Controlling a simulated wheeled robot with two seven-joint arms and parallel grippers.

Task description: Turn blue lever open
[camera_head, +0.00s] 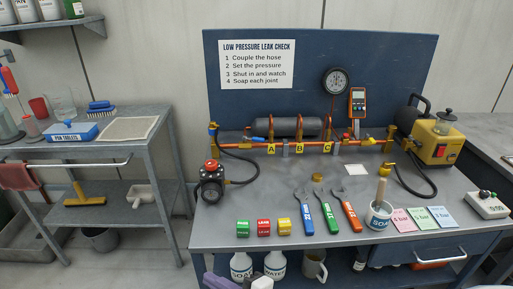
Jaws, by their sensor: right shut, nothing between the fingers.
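My right gripper (251,279) shows only in part at the bottom edge, below the bench's front edge and in front of the white bottles. It is shut and empty, well apart from the lever. My left gripper is not in view.
The bench (275,190) holds a black-and-red regulator (211,182) at left, colored blocks, wrenches (327,212), a soap cup (379,214) and a yellow pump (435,138). A grey cart (95,150) stands at left. The middle of the bench is partly clear.

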